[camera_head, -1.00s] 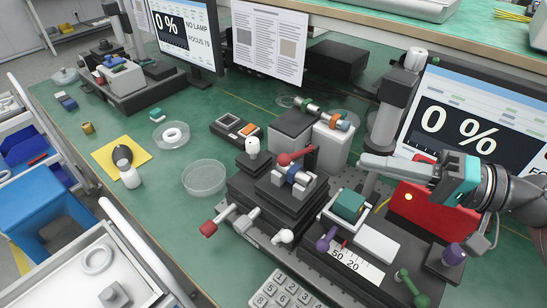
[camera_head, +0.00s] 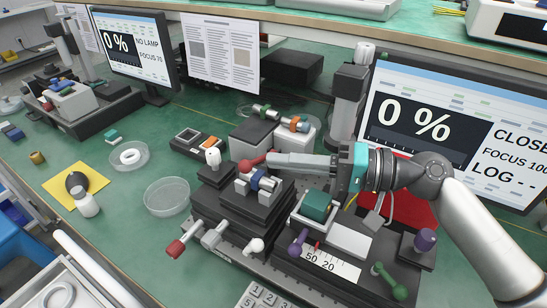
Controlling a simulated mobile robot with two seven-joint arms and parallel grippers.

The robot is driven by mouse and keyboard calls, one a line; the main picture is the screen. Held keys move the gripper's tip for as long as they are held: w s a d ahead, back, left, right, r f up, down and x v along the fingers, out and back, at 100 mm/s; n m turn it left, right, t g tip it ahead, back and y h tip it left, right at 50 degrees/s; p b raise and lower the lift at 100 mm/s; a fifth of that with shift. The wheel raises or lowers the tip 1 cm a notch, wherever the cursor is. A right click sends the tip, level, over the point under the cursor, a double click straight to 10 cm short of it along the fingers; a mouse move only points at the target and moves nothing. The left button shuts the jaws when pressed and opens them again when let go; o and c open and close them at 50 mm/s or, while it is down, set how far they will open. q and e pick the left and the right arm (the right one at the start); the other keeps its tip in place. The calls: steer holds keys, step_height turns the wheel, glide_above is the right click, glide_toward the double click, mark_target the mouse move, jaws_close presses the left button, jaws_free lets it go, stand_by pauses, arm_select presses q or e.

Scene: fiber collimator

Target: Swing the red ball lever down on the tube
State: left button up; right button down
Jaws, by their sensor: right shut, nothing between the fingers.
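The red ball lever (camera_head: 246,165) is on the dark stepped stage in the middle. Its red ball is at the left end and its arm rises slightly to the right. The tube (camera_head: 262,181), silver with a blue band, lies just below the lever in its holder. The lever appears raised above the tube, not lying on it. My right gripper (camera_head: 272,160) is shut and empty, coming in from the right. Its fingertips are at the lever's right end and hide part of it; I cannot tell whether they touch. My left gripper is not in view.
The dark stage (camera_head: 220,212) has red and white knobs at its front. A green block (camera_head: 317,205), a purple knob (camera_head: 298,243) and a green knob (camera_head: 390,280) stand to the right. Monitors stand behind. A clear dish (camera_head: 167,196) lies on open green bench at left.

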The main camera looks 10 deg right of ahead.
steer(key=shift+x, duration=0.8)
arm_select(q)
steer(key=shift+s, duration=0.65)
arm_select(e)
steer(key=shift+w+a, duration=0.1)
steer(key=shift+a, duration=0.05)
